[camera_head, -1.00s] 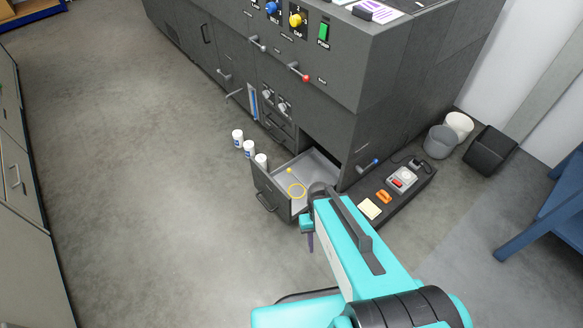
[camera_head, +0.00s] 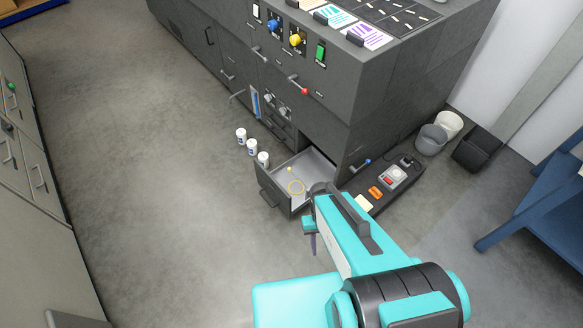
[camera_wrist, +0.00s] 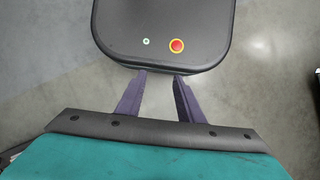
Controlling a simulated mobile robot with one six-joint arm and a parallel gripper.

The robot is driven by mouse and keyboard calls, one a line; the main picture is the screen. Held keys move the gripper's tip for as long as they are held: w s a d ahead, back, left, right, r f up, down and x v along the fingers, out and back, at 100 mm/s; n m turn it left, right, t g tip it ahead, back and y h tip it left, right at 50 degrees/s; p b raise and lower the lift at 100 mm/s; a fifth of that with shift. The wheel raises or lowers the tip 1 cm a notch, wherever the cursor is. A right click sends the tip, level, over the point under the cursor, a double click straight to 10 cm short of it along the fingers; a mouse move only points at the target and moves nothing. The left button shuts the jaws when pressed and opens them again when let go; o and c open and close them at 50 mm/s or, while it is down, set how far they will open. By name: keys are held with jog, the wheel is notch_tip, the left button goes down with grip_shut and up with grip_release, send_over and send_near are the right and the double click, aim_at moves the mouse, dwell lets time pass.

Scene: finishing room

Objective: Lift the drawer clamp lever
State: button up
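The dark grey machine has several levers, and I cannot tell for certain which is the drawer clamp lever. A red-tipped lever (camera_head: 298,86) sits higher on the front. The drawer (camera_head: 272,190) is pulled out; a yellow ring (camera_head: 296,194) and a small yellow ball lie in it. My gripper (camera_head: 313,244) hangs in front of the drawer, apart from both levers. In the wrist view my gripper (camera_wrist: 160,78) has its two purple fingers spread, with nothing between them.
Three white jars (camera_head: 252,147) stand left of the drawer. A low dark ledge (camera_head: 379,206) with small items lies right of it. Bins (camera_head: 431,139) stand farther right, and a blue bench (camera_head: 540,200) at the right edge. The floor to the left is clear.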

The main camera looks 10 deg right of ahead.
jog(key=s+r+p, duration=0.3)
jog(key=r+p, duration=0.3)
jog(key=shift+s+g, duration=0.25)
jog(key=shift+g, duration=0.05)
